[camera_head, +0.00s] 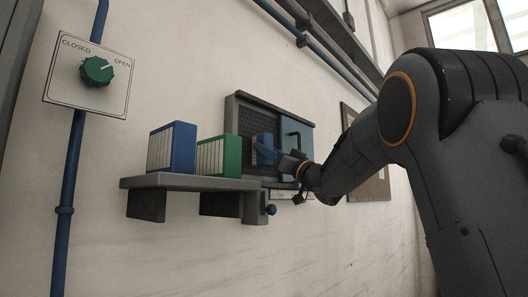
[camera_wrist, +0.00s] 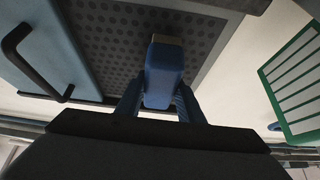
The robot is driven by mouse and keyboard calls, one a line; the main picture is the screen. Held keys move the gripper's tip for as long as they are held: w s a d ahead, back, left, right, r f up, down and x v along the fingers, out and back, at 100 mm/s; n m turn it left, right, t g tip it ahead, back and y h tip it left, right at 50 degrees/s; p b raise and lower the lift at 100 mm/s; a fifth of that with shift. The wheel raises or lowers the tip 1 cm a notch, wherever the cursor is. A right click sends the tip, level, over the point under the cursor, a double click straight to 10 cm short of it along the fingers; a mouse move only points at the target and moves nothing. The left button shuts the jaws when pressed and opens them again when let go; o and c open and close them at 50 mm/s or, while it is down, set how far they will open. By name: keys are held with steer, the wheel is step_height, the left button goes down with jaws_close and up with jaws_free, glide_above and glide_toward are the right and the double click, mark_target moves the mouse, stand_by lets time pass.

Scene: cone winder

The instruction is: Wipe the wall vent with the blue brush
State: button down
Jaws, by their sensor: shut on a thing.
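The wall vent (camera_head: 247,122) is a dark perforated panel in a grey frame on the wall, with a blue door with a dark handle (camera_head: 294,138) over its right part. The dark perforated panel (camera_wrist: 110,40) also fills the upper middle of the wrist view. My gripper (camera_head: 278,158) is in front of the vent, shut on the blue brush (camera_wrist: 163,75). The brush points at the panel, with a tan strip at its far end. In the head view the brush (camera_head: 263,147) lies over the panel. Whether it touches the panel is hard to tell.
A grey shelf (camera_head: 190,182) left of and below the vent carries a blue block (camera_head: 183,148) and a green block (camera_head: 232,156), both with white ribbed sides. The green block (camera_wrist: 292,80) is close at right in the wrist view. A green knob (camera_head: 97,71) sits at far left.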

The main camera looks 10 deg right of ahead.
steer(key=shift+s+d+r, duration=0.1)
steer(key=shift+s+d, duration=0.85)
steer(key=shift+s, duration=0.1)
steer(key=shift+s+d, duration=0.45)
steer(key=shift+s, duration=0.3)
steer(key=shift+d, duration=0.1)
steer(key=shift+s+d, duration=0.4)
steer(key=shift+s, duration=0.2)
steer(key=shift+s+d, duration=0.4)
steer(key=shift+s, duration=0.2)
